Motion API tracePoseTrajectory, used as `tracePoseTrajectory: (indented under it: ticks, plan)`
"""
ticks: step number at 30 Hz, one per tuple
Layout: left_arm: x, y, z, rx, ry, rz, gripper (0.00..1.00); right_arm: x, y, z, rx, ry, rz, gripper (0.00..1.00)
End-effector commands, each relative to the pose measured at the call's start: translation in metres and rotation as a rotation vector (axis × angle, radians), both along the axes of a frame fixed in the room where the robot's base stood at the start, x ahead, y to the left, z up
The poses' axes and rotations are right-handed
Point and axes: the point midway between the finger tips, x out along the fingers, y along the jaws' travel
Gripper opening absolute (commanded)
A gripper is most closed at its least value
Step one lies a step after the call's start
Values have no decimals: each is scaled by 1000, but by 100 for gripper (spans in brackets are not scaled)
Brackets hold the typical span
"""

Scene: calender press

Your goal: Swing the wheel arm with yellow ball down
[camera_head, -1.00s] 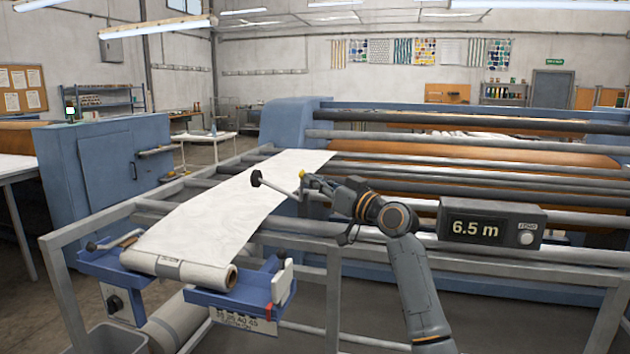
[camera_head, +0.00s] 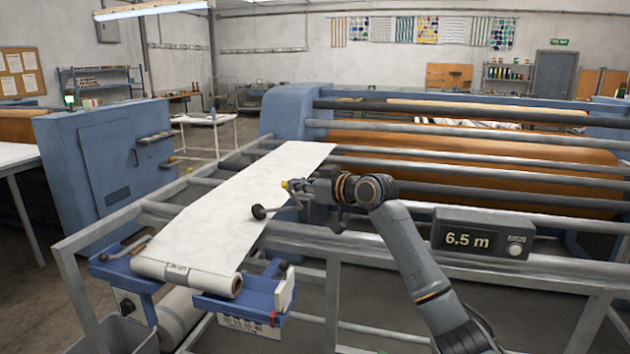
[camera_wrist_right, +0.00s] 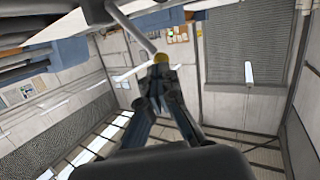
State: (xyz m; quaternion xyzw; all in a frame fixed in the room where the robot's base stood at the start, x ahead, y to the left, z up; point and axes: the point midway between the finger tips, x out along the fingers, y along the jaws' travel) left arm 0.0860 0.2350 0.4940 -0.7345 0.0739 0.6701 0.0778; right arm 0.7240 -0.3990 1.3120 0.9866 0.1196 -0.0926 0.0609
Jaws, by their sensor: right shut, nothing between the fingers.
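The yellow ball (camera_head: 285,184) shows in front of my right gripper's fingertips, over the white cloth. In the right wrist view, the yellow ball (camera_wrist_right: 161,59) sits at the end of a grey rod (camera_wrist_right: 132,27), right at the fingertips. My right gripper (camera_head: 297,187) reaches in from the right with its fingers shut and nothing between them. The fingertips (camera_wrist_right: 159,70) look touching or very close to the ball; I cannot tell which. A black knob (camera_head: 259,212) on a short grey rod sits just left of and below the ball. The left gripper is out of view.
White cloth (camera_head: 235,205) runs over the rails to a roll (camera_head: 188,279) in a blue cradle (camera_head: 240,308). A display box (camera_head: 480,239) reading 6.5 m stands right of my right arm.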

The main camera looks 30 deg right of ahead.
Motion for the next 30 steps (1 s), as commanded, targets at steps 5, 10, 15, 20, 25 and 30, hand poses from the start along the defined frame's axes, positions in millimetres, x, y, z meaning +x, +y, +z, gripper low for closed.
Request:
tracePoseTrajectory:
  ticks: [5, 10, 15, 20, 25, 30]
  plan:
    - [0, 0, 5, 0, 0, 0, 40, 6, 5, 2, 2, -3, 0, 0]
    - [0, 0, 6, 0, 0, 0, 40, 10, 8, 2, 2, -4, 0, 0]
    - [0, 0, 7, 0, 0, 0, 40, 11, 10, 1, 2, -4, 1, 0]
    - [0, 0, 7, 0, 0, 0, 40, 11, 10, 2, 3, -5, 1, 0]
    - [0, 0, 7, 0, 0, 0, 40, 11, 11, 2, 3, -5, 1, 0]
    - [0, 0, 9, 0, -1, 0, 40, 11, 11, 4, 3, -6, 2, 0]
